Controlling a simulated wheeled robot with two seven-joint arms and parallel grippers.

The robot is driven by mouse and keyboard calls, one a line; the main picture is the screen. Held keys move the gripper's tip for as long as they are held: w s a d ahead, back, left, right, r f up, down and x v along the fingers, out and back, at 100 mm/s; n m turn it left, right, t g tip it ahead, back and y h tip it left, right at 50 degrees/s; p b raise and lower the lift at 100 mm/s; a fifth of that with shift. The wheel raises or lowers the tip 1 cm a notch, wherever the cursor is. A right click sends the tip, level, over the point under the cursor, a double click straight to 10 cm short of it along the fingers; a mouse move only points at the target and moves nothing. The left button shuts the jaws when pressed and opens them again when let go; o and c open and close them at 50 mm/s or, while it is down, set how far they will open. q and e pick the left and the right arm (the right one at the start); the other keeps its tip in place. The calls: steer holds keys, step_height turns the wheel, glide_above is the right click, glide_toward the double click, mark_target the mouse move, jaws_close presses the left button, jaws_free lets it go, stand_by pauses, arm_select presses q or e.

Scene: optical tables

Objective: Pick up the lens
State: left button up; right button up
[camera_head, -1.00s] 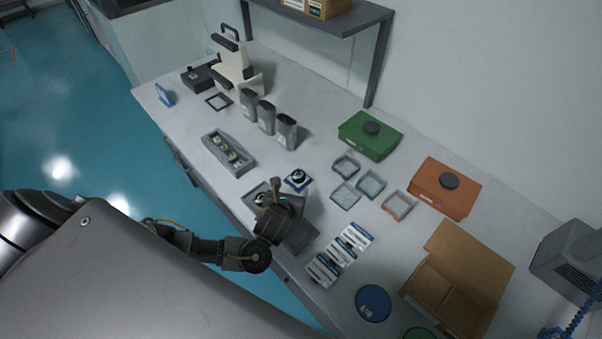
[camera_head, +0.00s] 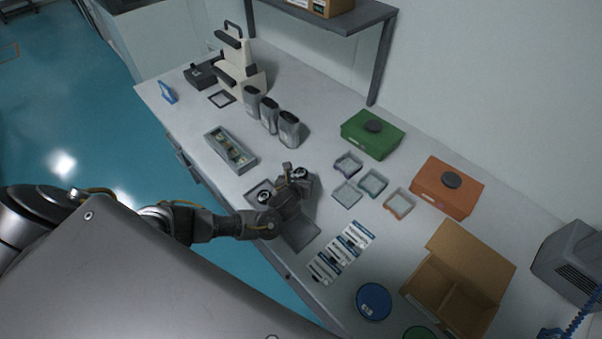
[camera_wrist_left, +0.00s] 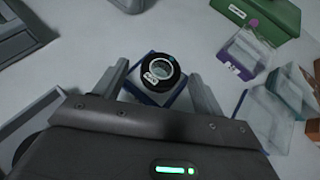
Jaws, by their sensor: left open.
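The lens (camera_wrist_left: 160,72) is a small black ring with a clear centre and a white label, seen in the left wrist view. In the head view the lens (camera_head: 300,173) shows just beyond my left gripper (camera_head: 294,178). In the left wrist view the open fingers of my left gripper (camera_wrist_left: 160,86) stand on either side of the block, with nothing visibly held. Whether they touch it cannot be told. My right gripper is not in view.
A grey tray (camera_head: 305,234) lies under my left arm, with another dark round part (camera_head: 264,196) beside my wrist. Small clear boxes (camera_head: 347,194) stand to the right. Several grey holders (camera_head: 270,116), a long parts tray (camera_head: 231,150) and a green case (camera_head: 371,134) lie farther back.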

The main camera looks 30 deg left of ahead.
arm_select(q)
steer(key=shift+c, duration=0.4)
steer(key=c, duration=1)
steer(key=shift+r, duration=0.1)
steer(key=shift+r+b, duration=0.3)
steer(key=shift+r, duration=0.25)
steer(key=s+a+r, duration=0.2)
steer(key=s+r, duration=0.4)
steer(key=s+a+r, duration=0.2)
steer(key=s+r, duration=0.3)
steer(key=s, duration=0.2)
steer(key=shift+s+a+r, duration=0.15)
steer(key=shift+a+r, duration=0.15)
steer(key=shift+r, duration=0.1)
steer(key=shift+f, duration=0.1)
